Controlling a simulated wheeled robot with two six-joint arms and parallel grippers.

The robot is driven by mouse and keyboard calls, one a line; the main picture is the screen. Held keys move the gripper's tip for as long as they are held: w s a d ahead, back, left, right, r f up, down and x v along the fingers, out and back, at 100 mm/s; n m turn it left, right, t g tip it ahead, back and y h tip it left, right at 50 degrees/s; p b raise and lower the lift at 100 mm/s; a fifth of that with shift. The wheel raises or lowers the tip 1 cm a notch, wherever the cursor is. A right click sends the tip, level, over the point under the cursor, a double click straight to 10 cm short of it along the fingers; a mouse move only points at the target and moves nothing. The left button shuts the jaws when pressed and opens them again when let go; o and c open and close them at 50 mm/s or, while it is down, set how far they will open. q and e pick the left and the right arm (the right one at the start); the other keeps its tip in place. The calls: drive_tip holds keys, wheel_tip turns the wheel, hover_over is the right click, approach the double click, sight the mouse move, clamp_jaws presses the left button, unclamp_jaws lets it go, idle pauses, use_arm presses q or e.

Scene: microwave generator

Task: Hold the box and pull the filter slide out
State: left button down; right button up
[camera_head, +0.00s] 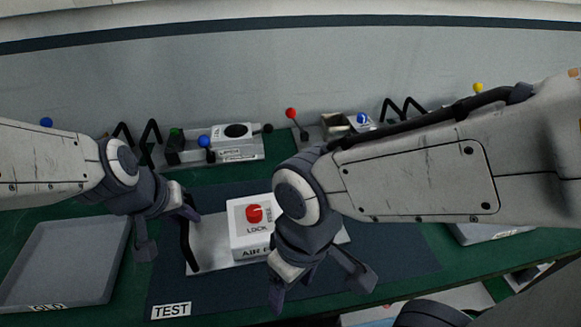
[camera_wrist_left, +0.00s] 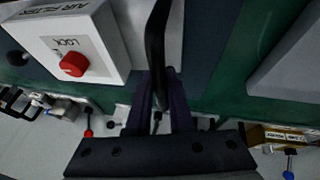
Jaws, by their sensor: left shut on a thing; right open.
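The white box (camera_head: 246,245) has a red knob (camera_head: 254,213) marked LOCK and a front label starting AIR. It stands on a grey plate (camera_head: 208,240) on the dark mat, and also shows in the left wrist view (camera_wrist_left: 108,40). A black handle (camera_head: 186,248) rises at the plate's left end. My left gripper (camera_head: 170,229) is shut on this handle, which runs between its fingers in the left wrist view (camera_wrist_left: 156,45). My right gripper (camera_head: 318,283) is open and empty at the box's front right, hiding that side. I cannot make out the filter slide.
A grey tray (camera_head: 62,262) marked OLD lies at the left, and another tray (camera_head: 490,233) is partly hidden at the right. A TEST label (camera_head: 171,311) is on the mat. Several fixtures with levers, including a white unit (camera_head: 233,142), line the back.

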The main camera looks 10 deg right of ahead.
drive_tip(key=shift+f, duration=0.1)
idle(0.7)
drive_tip(key=shift+c, duration=0.3)
